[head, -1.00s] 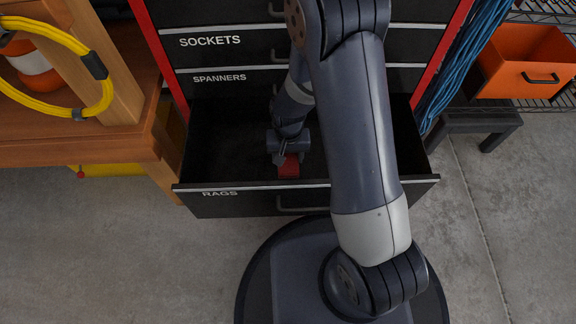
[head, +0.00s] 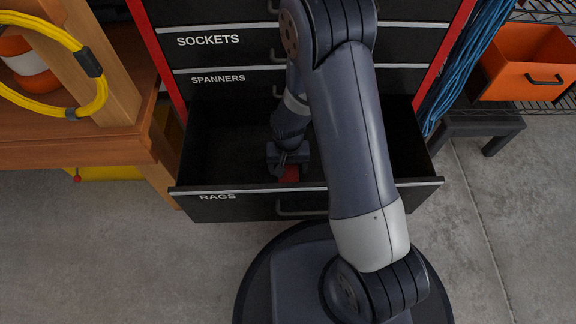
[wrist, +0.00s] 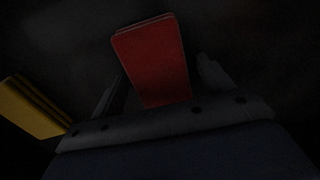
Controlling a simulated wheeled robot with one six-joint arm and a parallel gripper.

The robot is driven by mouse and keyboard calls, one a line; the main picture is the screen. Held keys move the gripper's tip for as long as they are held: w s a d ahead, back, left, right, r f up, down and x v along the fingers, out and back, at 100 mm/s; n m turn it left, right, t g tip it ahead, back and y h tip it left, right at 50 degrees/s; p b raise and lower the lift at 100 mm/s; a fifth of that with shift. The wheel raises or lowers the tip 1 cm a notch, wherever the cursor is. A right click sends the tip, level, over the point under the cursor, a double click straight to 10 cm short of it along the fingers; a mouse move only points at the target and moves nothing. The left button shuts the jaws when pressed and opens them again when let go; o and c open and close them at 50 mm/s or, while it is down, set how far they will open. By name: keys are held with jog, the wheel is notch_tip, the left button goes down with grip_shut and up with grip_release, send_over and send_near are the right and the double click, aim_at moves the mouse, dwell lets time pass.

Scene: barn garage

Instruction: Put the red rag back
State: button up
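The red rag (wrist: 152,62) is a folded, flat stack in the wrist view. It lies between and beyond my gripper's two fingers, with dark gaps on either side. In the head view a small part of the red rag (head: 291,174) shows inside the open drawer labelled RAGS (head: 250,206), just behind its front. My gripper (wrist: 162,70) is open and reaches down into that drawer; it also shows in the head view (head: 289,168), partly covering the rag. Whether the rag rests on the drawer floor is too dark to tell.
A yellow folded stack (wrist: 34,106) lies left of my gripper in the wrist view. The SOCKETS and SPANNERS drawers above look shut. A wooden bench (head: 80,150) stands left, an orange bin (head: 525,75) and blue cable (head: 465,65) right. The drawer's left part looks clear.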

aim_at(288, 168)
jog(key=shift+r, duration=0.1)
notch_tip(288, 168, up, 12)
jog(key=p, duration=0.6)
